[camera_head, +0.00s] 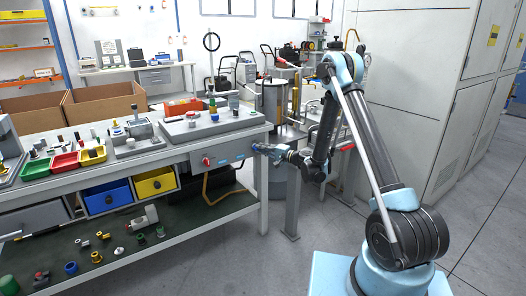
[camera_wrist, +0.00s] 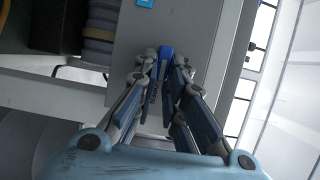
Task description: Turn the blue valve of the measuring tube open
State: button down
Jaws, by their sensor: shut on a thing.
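The blue valve (camera_wrist: 165,52) shows in the wrist view as a small blue handle in front of a grey panel (camera_wrist: 200,35). My gripper (camera_wrist: 163,72) is shut on this handle, with a finger on each side of it. The fingers hide the lower part of the handle. In the head view my gripper (camera_head: 268,150) reaches left to the right end of the workbench, beside a grey box with a red knob (camera_head: 206,161). The valve is too small there to tell from the gripper. I cannot make out the measuring tube for certain.
The workbench (camera_head: 130,165) fills the left, with coloured bins and fittings on top and loose parts on its lower shelf. A metal drum (camera_head: 271,100) stands behind my arm. Tall grey cabinets (camera_head: 425,90) line the right. The floor (camera_head: 310,225) in front is clear.

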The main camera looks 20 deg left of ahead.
jog(key=shift+w+d+f, duration=0.1)
jog(key=shift+w, duration=0.05)
jog(key=c, duration=1.7)
grip_release()
jog(key=shift+o, duration=0.2)
